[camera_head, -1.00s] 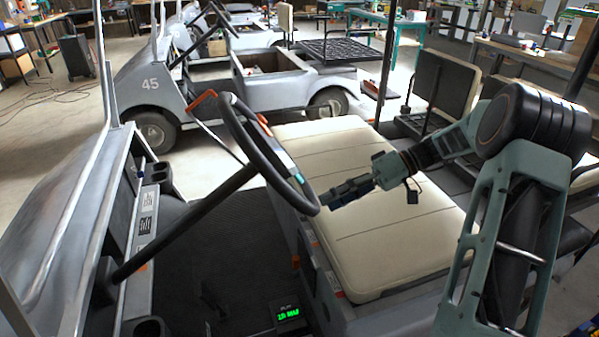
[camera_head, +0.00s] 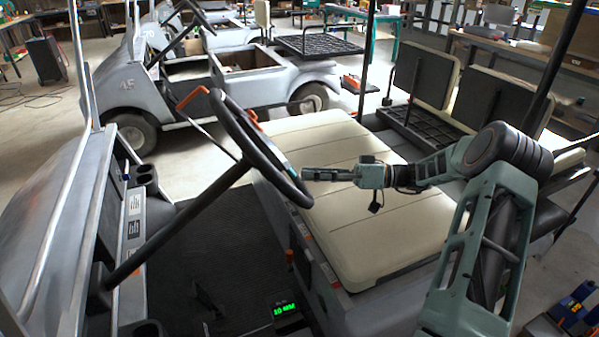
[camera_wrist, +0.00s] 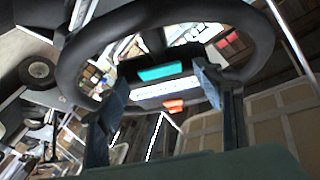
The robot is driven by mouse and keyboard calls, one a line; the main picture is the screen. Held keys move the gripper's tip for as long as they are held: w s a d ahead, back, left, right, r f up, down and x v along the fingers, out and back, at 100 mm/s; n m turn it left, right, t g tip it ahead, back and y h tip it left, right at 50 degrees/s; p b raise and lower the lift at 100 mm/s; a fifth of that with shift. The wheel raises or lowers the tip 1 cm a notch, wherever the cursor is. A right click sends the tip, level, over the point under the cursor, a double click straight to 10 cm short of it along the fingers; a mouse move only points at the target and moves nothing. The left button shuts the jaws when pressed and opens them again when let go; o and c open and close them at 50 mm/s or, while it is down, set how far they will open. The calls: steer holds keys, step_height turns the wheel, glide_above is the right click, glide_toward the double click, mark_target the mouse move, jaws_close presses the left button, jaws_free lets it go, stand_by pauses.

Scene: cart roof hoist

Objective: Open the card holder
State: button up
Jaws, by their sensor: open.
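The steering wheel (camera_head: 250,135) of the cart carries a hub plate, likely the card holder, with a teal strip (camera_wrist: 160,73), a white strip (camera_wrist: 165,90) and an orange tab (camera_wrist: 173,105) in the wrist view. In the head view the plate is mostly hidden by the wheel rim. My gripper (camera_head: 308,174) is beside the right, lower side of the rim, above the cream seat. In the wrist view my gripper (camera_wrist: 162,85) is open and empty, its fingers either side of the strips. I cannot tell whether it touches anything.
The cream seat (camera_head: 335,200) lies below my arm. The steering column (camera_head: 180,230) slants down to the dashboard at left. A roof post (camera_head: 368,60) rises behind the seat. The dark floor (camera_head: 220,260) with a small green display (camera_head: 285,309) is open below.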

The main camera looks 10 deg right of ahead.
mark_target(295, 173)
steer(key=shift+x, duration=1.55)
steer(key=shift+c, duration=0.3)
jaws_close()
steer(key=shift+d+r, duration=0.1)
steer(key=shift+d, duration=0.1)
